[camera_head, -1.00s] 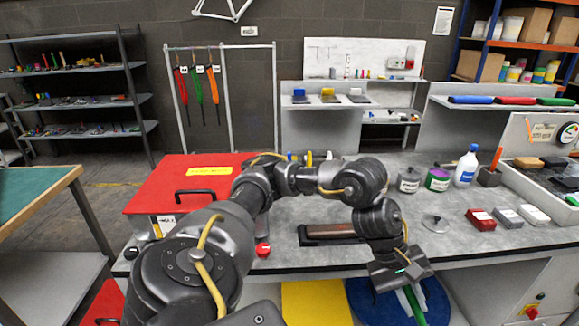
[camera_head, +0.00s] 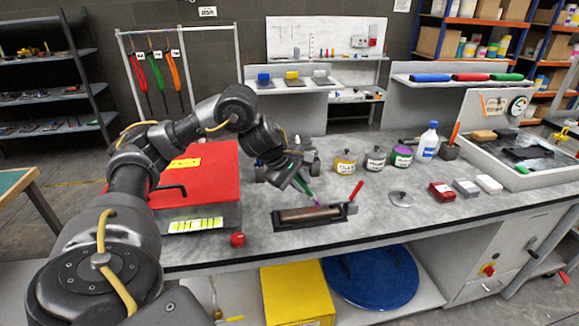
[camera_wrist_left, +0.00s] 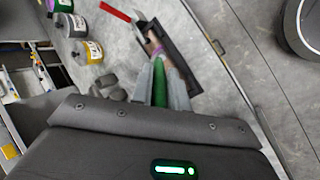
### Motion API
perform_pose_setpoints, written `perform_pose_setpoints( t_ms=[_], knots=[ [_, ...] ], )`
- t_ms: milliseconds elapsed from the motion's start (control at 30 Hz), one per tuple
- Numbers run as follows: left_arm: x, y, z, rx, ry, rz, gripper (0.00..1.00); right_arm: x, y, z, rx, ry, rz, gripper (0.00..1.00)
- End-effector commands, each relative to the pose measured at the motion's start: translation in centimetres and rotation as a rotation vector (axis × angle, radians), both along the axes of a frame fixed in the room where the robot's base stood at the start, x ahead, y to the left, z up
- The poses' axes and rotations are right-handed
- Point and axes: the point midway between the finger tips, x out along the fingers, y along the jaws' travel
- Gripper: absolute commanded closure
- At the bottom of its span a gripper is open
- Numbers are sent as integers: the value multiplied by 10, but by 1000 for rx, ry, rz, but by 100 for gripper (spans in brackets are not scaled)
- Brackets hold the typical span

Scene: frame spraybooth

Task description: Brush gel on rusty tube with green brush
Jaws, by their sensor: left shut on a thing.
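My left gripper (camera_head: 298,180) is shut on the green brush (camera_head: 305,189), which slants down to the tube. The brush's tip looks purple and is at or just above the tube; I cannot tell whether it touches. The rusty tube (camera_head: 305,214) is brown and lies in a dark tray (camera_head: 281,225) near the bench's front edge. In the left wrist view the green brush (camera_wrist_left: 159,85) sits between the fingers, pointing at the dark tray (camera_wrist_left: 196,57). An open jar with purple contents (camera_head: 402,156) stands at the back right. My right gripper is out of view.
A yellow-banded jar (camera_head: 346,162), a grey jar (camera_head: 375,158) and a white bottle (camera_head: 428,142) stand behind the tray. A lid (camera_head: 400,199) and a red block (camera_head: 441,192) lie to the right. A red box (camera_head: 205,170) stands left.

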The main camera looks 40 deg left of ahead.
Motion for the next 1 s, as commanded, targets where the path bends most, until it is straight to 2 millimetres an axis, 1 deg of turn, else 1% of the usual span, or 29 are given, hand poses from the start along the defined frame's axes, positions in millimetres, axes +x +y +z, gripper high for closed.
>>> perform_pose_setpoints(
  t_ms=[33, 100, 200, 433, 667, 1000],
  knots=[
    [0, 13, 8, 9, -8, 36, 100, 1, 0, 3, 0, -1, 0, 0],
    [1, 25, 14, 14, -16, 74, 100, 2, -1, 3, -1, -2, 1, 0],
    [0, 35, 18, 21, -22, 103, 100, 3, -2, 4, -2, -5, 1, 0],
    [0, 37, 17, 22, -24, 109, 100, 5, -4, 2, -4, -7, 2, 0],
    [1, 37, 3, 22, -23, 108, 100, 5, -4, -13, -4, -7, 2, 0],
    [0, 37, -32, 21, -23, 107, 100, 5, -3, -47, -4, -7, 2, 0]
  ],
)
